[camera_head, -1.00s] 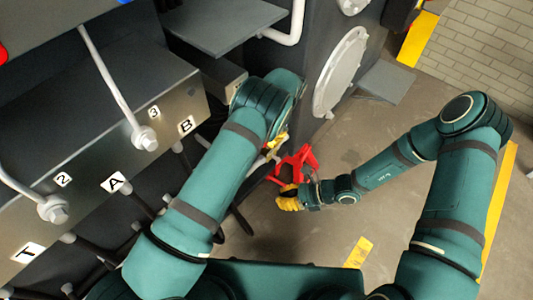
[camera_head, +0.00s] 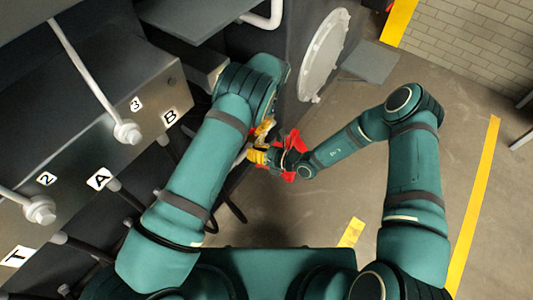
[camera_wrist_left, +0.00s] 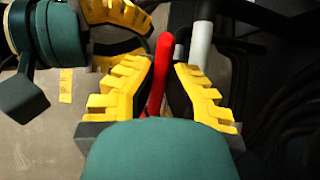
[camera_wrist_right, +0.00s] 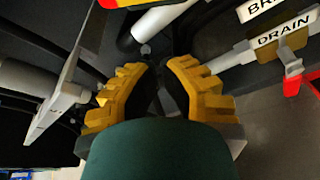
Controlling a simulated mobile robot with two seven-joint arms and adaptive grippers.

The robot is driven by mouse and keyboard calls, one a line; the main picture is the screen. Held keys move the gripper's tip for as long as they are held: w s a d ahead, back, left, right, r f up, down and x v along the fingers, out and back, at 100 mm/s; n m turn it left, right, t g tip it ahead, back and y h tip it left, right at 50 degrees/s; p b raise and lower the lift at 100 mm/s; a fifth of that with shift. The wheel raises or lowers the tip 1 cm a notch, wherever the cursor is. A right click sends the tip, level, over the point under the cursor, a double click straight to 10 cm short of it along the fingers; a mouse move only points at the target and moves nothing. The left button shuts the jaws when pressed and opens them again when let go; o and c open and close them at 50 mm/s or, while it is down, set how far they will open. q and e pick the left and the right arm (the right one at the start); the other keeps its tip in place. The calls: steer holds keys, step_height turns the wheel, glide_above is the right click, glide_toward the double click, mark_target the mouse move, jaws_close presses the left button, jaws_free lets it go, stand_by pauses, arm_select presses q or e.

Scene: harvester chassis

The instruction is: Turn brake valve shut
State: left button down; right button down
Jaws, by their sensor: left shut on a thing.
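In the head view my left gripper (camera_head: 264,130) is at the red parts (camera_head: 293,138), partly hidden behind my own arm. The left wrist view shows its yellow fingers (camera_wrist_left: 162,85) on both sides of a long red handle (camera_wrist_left: 163,62). My right gripper (camera_head: 257,156) is just below and close to the left one; its yellow fingers also show at the upper left of the left wrist view (camera_wrist_left: 115,25). In the right wrist view its jaws (camera_wrist_right: 158,72) are apart with no object clearly held. I cannot tell which valve the held handle belongs to.
In the right wrist view a "DRAIN" label (camera_wrist_right: 282,32) and a cut-off label starting "BR" (camera_wrist_right: 258,8) stand at the upper right. A pale pipe (camera_wrist_right: 160,20) crosses near the fingertips. A labelled grey block (camera_head: 95,150) stands left; the floor (camera_head: 330,205) at right is open.

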steer(key=shift+w+r, duration=1.15)
steer(key=shift+r, duration=0.3)
